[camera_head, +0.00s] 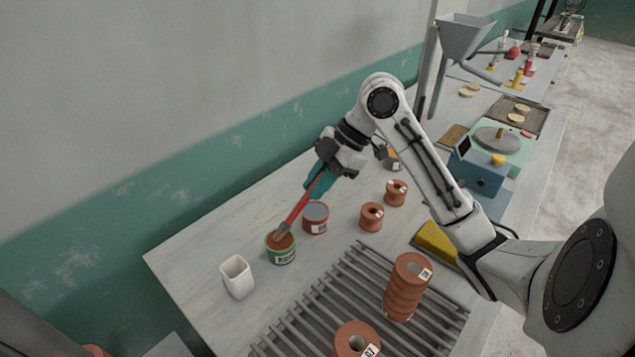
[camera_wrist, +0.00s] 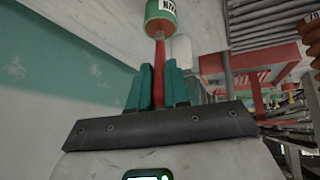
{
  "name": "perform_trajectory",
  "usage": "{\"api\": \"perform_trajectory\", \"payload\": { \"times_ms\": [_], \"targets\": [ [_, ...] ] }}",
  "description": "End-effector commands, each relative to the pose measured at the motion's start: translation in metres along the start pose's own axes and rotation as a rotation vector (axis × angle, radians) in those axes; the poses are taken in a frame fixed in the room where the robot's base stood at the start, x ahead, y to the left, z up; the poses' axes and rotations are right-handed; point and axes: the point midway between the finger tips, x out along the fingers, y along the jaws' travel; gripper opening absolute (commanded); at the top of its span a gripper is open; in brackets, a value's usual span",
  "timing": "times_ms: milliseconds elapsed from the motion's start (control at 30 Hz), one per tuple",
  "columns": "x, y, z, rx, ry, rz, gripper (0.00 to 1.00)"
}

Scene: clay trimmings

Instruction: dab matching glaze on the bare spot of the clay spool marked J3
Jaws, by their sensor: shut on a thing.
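My gripper (camera_head: 318,178) has teal fingers shut on a red brush (camera_head: 298,206), which slants down to the left. The brush's tip is at the mouth of a green-banded pot (camera_head: 281,257) of brown glaze; I cannot tell how deep. In the wrist view the brush (camera_wrist: 159,78) runs between the fingers (camera_wrist: 159,88) towards the green pot (camera_wrist: 160,22). A front clay spool (camera_head: 352,337) has a white label too small to read surely. A stack of clay spools (camera_head: 404,290) carries another unreadable label. Two loose spools (camera_head: 372,217) (camera_head: 396,192) stand further back. No bare spot is clear.
A red-banded pot (camera_head: 315,222) with grey contents stands right of the green pot. A white cup (camera_head: 237,278) stands to its left. A slatted rack (camera_head: 312,303) lies in front, with a yellow sponge-like block (camera_head: 436,240) beyond. A blue scale-like device (camera_head: 478,170) stands to the right.

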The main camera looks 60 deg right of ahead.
Motion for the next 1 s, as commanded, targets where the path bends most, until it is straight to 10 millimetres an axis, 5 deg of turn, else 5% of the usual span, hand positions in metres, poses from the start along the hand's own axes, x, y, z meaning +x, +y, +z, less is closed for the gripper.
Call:
{"api": "perform_trajectory", "payload": {
  "times_ms": [367, 1000],
  "targets": [
    [-0.002, 0.000, -0.002, 0.001, -0.002, -0.005, 0.00],
    [-0.041, 0.005, -0.028, 0.000, 0.000, -0.002, 0.00]
  ]
}}
